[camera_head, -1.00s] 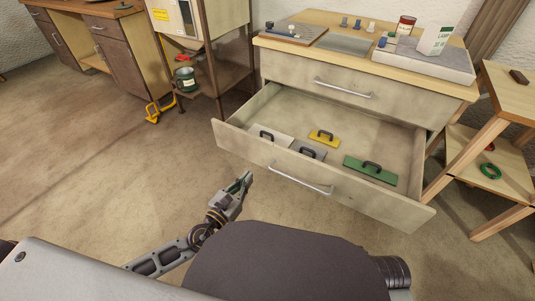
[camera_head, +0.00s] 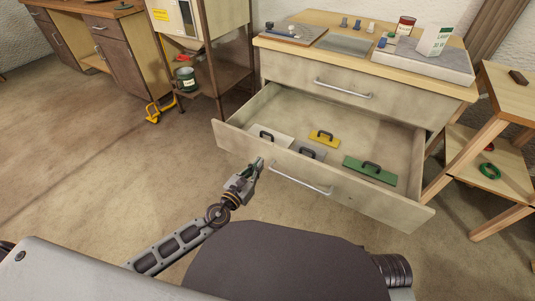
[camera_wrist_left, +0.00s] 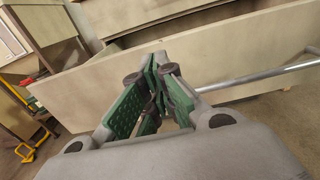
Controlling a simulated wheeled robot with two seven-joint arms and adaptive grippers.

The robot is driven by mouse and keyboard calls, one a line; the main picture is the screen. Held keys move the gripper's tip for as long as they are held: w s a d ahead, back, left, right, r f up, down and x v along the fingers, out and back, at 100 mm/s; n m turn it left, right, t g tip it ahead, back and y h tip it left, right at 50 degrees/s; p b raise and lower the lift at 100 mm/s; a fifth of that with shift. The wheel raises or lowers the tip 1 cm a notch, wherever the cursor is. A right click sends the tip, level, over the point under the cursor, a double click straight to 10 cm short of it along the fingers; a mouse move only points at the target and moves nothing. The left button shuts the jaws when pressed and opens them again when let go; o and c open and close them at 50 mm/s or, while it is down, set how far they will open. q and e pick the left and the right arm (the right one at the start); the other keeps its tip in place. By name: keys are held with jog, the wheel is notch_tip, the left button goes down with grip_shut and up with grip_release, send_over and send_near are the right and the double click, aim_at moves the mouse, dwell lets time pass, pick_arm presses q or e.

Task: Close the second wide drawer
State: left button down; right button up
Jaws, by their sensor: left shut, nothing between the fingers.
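The second wide drawer (camera_head: 348,196) is pulled far out of the cabinet (camera_head: 355,107), below a shut upper drawer (camera_head: 300,71). Its front panel carries a long silver handle (camera_head: 300,181). Inside lie trowel-like tools with black handles: a green one (camera_head: 380,176), a yellow one (camera_head: 324,140) and greyish ones (camera_head: 313,153). My left gripper (camera_head: 256,164) is shut and empty in front of the drawer panel, left of the handle. In the left wrist view its green-padded fingers (camera_wrist_left: 158,88) are together before the panel (camera_wrist_left: 235,70), with the handle (camera_wrist_left: 270,72) to the right. Contact with the panel cannot be told.
A wooden stand (camera_head: 500,150) with a green ring (camera_head: 490,171) is close on the right.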

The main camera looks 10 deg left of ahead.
aim_at(272, 149)
pick_arm(q)
jog(key=shift+x, duration=3.5)
pick_arm(e)
jog(key=shift+r, duration=0.4)
pick_arm(q)
jog(key=shift+w, duration=0.1)
